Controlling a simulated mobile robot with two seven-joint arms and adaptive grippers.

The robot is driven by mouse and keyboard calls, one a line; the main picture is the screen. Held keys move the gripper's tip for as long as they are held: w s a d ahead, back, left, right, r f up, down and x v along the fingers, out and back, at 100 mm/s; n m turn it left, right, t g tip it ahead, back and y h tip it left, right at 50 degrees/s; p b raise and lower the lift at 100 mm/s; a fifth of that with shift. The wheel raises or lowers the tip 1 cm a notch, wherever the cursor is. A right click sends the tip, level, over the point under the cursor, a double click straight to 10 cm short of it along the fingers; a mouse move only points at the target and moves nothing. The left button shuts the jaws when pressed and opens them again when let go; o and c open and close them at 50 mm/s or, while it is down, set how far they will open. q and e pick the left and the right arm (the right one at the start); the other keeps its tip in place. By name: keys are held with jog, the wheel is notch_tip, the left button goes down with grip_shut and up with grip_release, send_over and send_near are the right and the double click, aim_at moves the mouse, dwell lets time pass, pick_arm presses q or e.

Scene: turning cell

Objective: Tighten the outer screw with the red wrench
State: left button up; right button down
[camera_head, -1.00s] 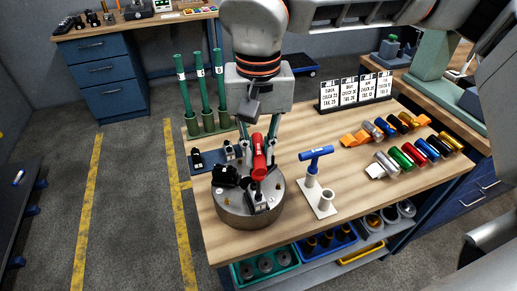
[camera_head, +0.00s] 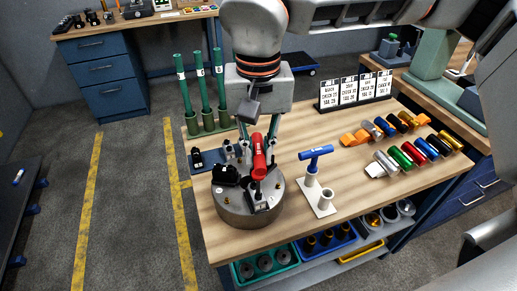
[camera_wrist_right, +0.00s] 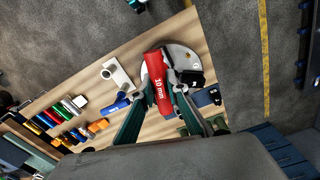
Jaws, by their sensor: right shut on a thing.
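The red wrench (camera_head: 259,163), marked "10 mm" in the right wrist view (camera_wrist_right: 158,88), is a T-handled tool. My right gripper (camera_head: 259,138) is shut on its red handle. The wrench stands over the round metal chuck (camera_head: 232,207), which carries black jaws (camera_head: 226,175) on its top. The tool's lower end meets the chuck near a jaw, but I cannot tell whether it sits in the outer screw. The screw itself is hidden. My left gripper is not in view.
A blue T-wrench (camera_head: 316,152) stands in a white holder (camera_head: 321,201) right of the chuck. Green posts (camera_head: 203,95) stand behind it on the left. Coloured cylinders (camera_head: 413,152) and a card stand (camera_head: 355,106) lie further right. The front right tabletop is clear.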

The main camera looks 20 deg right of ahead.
jog(key=shift+f+b, duration=0.35)
jog(key=shift+f, duration=0.3)
dwell(0.9)
jog(key=shift+m+b, duration=0.9)
jog(key=shift+m, duration=0.5)
jog(key=shift+m+b, duration=0.45)
jog(key=shift+m, duration=0.95)
